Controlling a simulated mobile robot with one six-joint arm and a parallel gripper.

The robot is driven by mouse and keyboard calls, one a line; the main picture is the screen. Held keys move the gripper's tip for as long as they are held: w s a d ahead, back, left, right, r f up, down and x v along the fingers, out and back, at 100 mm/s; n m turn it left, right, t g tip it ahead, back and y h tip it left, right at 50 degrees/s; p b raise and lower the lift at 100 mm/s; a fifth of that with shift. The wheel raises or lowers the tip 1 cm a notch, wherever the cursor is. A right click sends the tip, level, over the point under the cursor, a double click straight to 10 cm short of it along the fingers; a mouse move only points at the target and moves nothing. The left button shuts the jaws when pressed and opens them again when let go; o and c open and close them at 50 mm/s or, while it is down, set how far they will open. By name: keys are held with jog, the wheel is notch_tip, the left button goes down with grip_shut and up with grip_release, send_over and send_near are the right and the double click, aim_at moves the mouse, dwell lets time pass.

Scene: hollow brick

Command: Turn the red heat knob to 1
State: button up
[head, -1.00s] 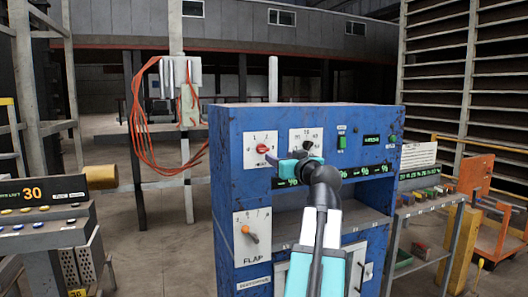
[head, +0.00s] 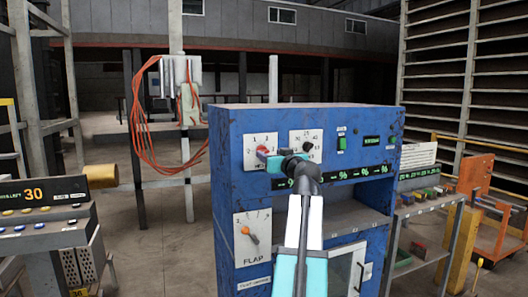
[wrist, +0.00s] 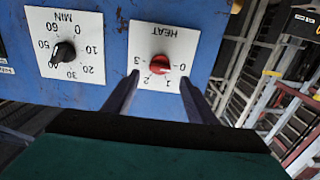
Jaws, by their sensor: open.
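The red heat knob (head: 262,150) sits on a white dial plate at the upper left of the blue panel's front. In the wrist view, which is upside down, the red knob (wrist: 159,64) shows whole, with marks 0, 1, 2 and 3 around it. Its pointer end looks turned toward the 0 side, though it is small to read. My gripper (wrist: 158,80) is open, its two dark fingers standing on either side of the knob's line, with nothing held. In the head view my gripper (head: 268,157) is in front of the heat dial's lower right; whether it touches is unclear.
A black minutes knob (wrist: 64,52) is beside the heat dial. A console (head: 45,235) stands left, and a shelf of coloured parts (head: 425,200) right.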

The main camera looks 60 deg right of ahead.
aim_at(265, 151)
jog(key=shift+p+x, duration=0.55)
jog(key=shift+x, duration=2.15)
jog(key=shift+c, duration=0.6)
jog(key=c, duration=1)
jog(key=shift+o, duration=0.2)
jog(key=shift+a+f, duration=0.1)
jog(key=shift+f, duration=0.05)
